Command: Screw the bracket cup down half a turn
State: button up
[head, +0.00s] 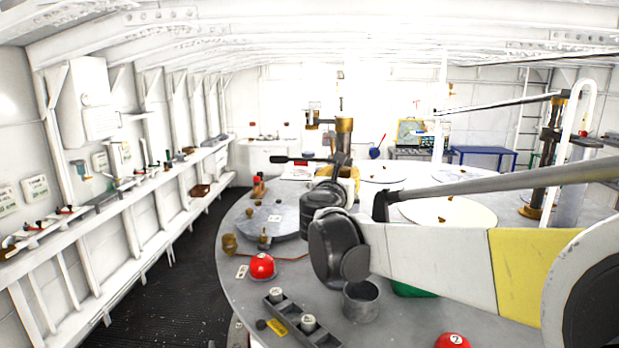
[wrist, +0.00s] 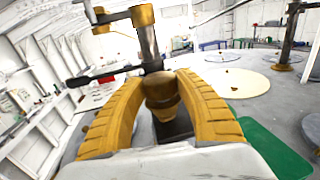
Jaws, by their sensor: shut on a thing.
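The bracket cup (wrist: 163,98) is a brownish brass, tapered piece between my two yellow fingers in the wrist view. My gripper (wrist: 161,92) is shut on it, one ridged finger on each side. A dark upright post with a brass-coloured top (wrist: 142,16) rises just behind the cup. In the head view my gripper (head: 350,172) shows only as a bit of yellow beyond my dark wrist joints, at the foot of the post (head: 343,140). The cup itself is hidden there.
A black handle (head: 290,159) sticks out left from the post. On the round grey table (head: 225,275) stand a red ball (head: 262,265), a grey cup (head: 361,300) and a block with white pegs (head: 300,325). A green mat (wrist: 270,150) lies right of my gripper.

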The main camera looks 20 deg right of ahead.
jog(key=shift+m+g+h, duration=0.5)
jog(key=shift+m+h, duration=0.1)
jog(key=shift+h, duration=0.2)
dwell(0.9)
jog(key=o, duration=1.2)
jog(key=v, duration=1.2)
jog(key=shift+w+a, duration=0.1)
